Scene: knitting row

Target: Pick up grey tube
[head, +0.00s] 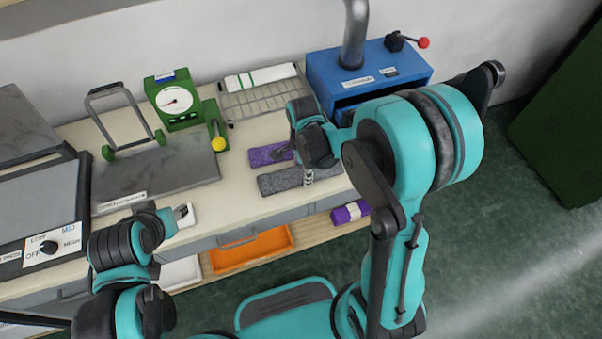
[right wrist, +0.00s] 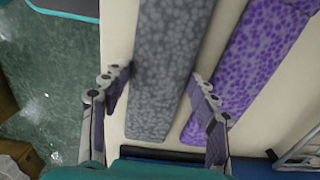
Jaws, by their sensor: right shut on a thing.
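The grey tube (head: 279,184), flat-looking with a speckled pattern, lies near the front edge of the worktop. In the right wrist view the grey tube (right wrist: 168,65) runs between the two fingers. My right gripper (head: 308,177) is over its right part in the head view. In the right wrist view my right gripper (right wrist: 165,82) is shut on the grey tube, one finger along each side. I cannot see any clear gap under the tube. My left gripper (head: 183,212) is by the front edge of the worktop, left of the tube; its finger opening is unclear.
A purple spotted tube (head: 266,155) lies just behind the grey one; it is close to a finger in the wrist view (right wrist: 250,65). A blue box (head: 368,72), wire rack (head: 262,100) and green dial device (head: 173,102) stand behind. An orange tray (head: 250,248) sits below.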

